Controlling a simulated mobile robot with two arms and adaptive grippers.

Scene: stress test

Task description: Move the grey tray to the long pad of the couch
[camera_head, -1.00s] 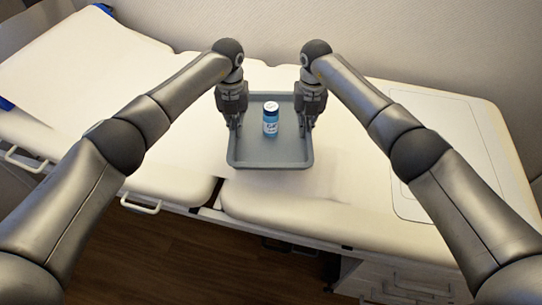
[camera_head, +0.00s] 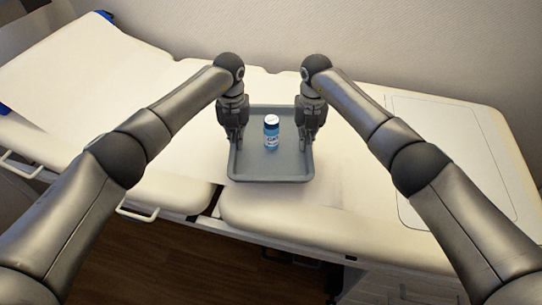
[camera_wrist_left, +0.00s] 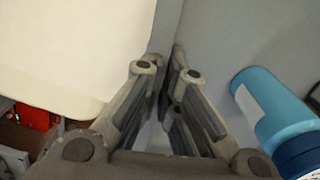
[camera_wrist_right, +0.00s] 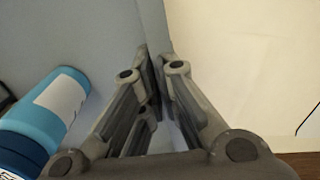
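The grey tray (camera_head: 270,171) is a shallow rectangle with raised rims, about level, over the couch's middle near a gap. A blue bottle with a white cap (camera_head: 271,133) stands upright in it. My left gripper (camera_head: 236,138) is shut on the tray's left rim, and its fingers pinch the wall in the left wrist view (camera_wrist_left: 168,68). My right gripper (camera_head: 306,138) is shut on the right rim, also in the right wrist view (camera_wrist_right: 152,68). The couch pad right of the gap (camera_head: 350,215) looks the longer one. I cannot tell whether the tray touches the couch.
The couch's left pad (camera_head: 90,75) rises toward the far left. A flat outlined rectangle (camera_head: 450,150) lies on the right end of the couch. White handles (camera_head: 138,212) stick out along the front edge. A wall stands behind the couch.

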